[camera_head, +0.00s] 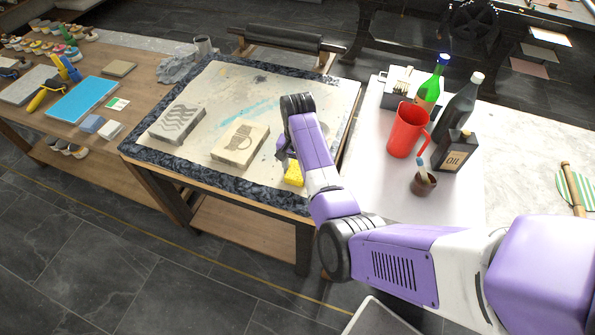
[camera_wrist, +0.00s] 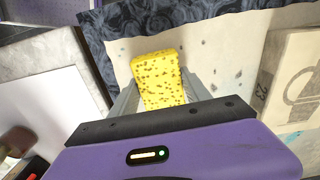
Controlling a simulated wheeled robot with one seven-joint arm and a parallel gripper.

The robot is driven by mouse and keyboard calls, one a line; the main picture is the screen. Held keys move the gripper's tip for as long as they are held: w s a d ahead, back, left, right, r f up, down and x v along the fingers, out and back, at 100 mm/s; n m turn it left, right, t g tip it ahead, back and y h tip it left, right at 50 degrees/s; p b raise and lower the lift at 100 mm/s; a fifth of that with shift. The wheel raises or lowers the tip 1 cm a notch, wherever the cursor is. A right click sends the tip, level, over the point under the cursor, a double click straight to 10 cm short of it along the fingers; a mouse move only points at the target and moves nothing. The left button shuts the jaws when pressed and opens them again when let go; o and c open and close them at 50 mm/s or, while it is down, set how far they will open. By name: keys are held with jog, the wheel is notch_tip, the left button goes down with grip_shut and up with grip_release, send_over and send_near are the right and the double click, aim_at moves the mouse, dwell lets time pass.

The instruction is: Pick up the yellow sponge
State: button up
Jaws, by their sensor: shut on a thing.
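The yellow sponge (camera_head: 294,174) shows in the head view at the right part of the worktable, partly hidden by my arm. In the wrist view the sponge (camera_wrist: 158,80) stands between the two fingers of my gripper (camera_wrist: 160,98), with a finger against each side. My gripper is shut on it. In the head view my gripper (camera_head: 288,160) is mostly hidden behind my own wrist. I cannot tell whether the sponge touches the table or is just above it.
A stone with a jug picture (camera_head: 240,143) lies left of the sponge, and a wavy-patterned stone (camera_head: 177,124) farther left. On the white table to the right stand a red jug (camera_head: 405,130), a brown cup with a brush (camera_head: 423,184), an oil can (camera_head: 457,150) and bottles (camera_head: 430,90).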

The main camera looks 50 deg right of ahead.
aim_at(297, 168)
jog(key=shift+r, duration=0.1)
notch_tip(297, 168, up, 20)
jog(key=p, duration=0.3)
dwell(0.4)
